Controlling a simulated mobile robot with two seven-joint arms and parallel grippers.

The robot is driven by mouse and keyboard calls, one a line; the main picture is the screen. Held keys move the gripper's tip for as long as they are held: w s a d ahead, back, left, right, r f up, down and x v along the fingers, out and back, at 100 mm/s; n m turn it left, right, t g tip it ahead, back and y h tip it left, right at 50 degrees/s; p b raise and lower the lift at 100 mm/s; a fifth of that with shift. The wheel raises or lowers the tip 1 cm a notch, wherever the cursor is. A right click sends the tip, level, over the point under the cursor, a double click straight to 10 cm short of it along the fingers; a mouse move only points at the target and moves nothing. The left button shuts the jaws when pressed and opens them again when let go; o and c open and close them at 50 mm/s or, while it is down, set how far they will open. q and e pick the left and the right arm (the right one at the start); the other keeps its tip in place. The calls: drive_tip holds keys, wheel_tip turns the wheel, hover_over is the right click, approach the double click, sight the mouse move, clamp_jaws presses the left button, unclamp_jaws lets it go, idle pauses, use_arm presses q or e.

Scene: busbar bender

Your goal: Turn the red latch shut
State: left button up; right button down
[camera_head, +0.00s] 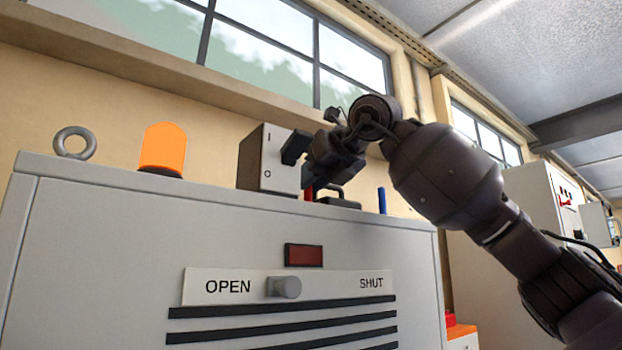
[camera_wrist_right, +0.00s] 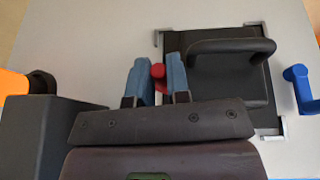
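The red latch (camera_wrist_right: 158,72) shows between the two blue-grey fingers of my right gripper (camera_wrist_right: 159,78) in the wrist view, beside the left edge of a black lid with a handle (camera_wrist_right: 225,85). Both fingers lie close along its sides and partly cover it. In the head view the red latch (camera_head: 308,193) is a small upright red piece just under my right gripper (camera_head: 312,180), on top of the grey cabinet. The gap is narrow, and I cannot tell whether the fingers press on the latch. My left gripper is not in view.
A blue latch (camera_wrist_right: 300,88) stands right of the lid, also seen in the head view (camera_head: 382,200). A grey switch box (camera_head: 265,160) and an orange lamp (camera_head: 163,150) stand to the left. The cabinet front (camera_head: 100,270) has an OPEN/SHUT plate with a knob (camera_head: 284,287) below a dark red window (camera_head: 303,255).

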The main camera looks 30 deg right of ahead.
drive_tip(key=shift+w+d+n+g+y, duration=0.1)
drive_tip(key=shift+w+n+g+y, duration=0.2)
drive_tip(key=shift+n+y, duration=0.5)
drive_tip(key=shift+w+d+n+g+y, duration=0.1)
drive_tip(key=shift+w+n+g+y, duration=0.2)
drive_tip(key=shift+n+y, duration=0.5)
drive_tip(key=c, duration=1.4)
unclamp_jaws()
drive_tip(key=shift+r, duration=0.1)
drive_tip(key=b+v, duration=0.1)
drive_tip(key=v, duration=0.9)
drive_tip(key=shift+s+d+b, duration=0.2)
drive_tip(key=shift+s+b, duration=0.1)
